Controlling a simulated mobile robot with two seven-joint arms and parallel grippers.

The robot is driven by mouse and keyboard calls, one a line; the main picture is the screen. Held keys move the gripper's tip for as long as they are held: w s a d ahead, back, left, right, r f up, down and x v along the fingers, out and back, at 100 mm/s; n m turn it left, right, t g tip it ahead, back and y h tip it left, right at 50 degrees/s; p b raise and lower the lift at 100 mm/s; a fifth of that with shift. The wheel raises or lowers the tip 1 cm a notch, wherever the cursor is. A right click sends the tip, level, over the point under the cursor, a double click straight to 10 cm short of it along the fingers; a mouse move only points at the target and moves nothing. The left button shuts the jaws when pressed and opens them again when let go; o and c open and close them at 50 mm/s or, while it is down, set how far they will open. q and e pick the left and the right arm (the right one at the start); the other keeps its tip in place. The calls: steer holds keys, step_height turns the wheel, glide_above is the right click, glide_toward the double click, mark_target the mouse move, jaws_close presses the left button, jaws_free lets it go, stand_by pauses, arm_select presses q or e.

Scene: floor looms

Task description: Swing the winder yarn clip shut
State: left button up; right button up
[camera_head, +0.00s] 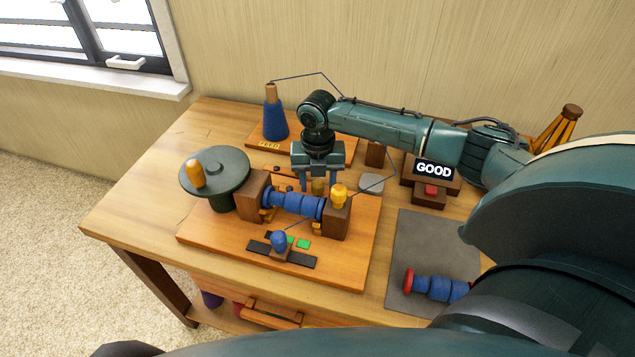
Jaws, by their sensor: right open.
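The winder stands on a wooden base (215,248) on the table. A blue-wound bobbin (293,203) lies between its two brown blocks, with a dark green crank wheel (226,166) and orange handle at left. A yellow knob (339,192) tops the right block. My right gripper (319,188) points down just behind the bobbin, fingers apart. A small olive-brass piece (318,187) shows between the fingers; I cannot tell whether it is the yarn clip or whether they touch it. The gripper and bobbin hide part of that area. My left gripper is not in view.
A blue yarn cone (275,118) stands behind, with a thin guide wire above it. At right are a "GOOD" sign (434,169) and a grey mat (410,245) with another blue bobbin (437,288).

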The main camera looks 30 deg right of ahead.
steer(key=shift+f, duration=0.4)
steer(key=shift+c, duration=0.2)
jaws_close()
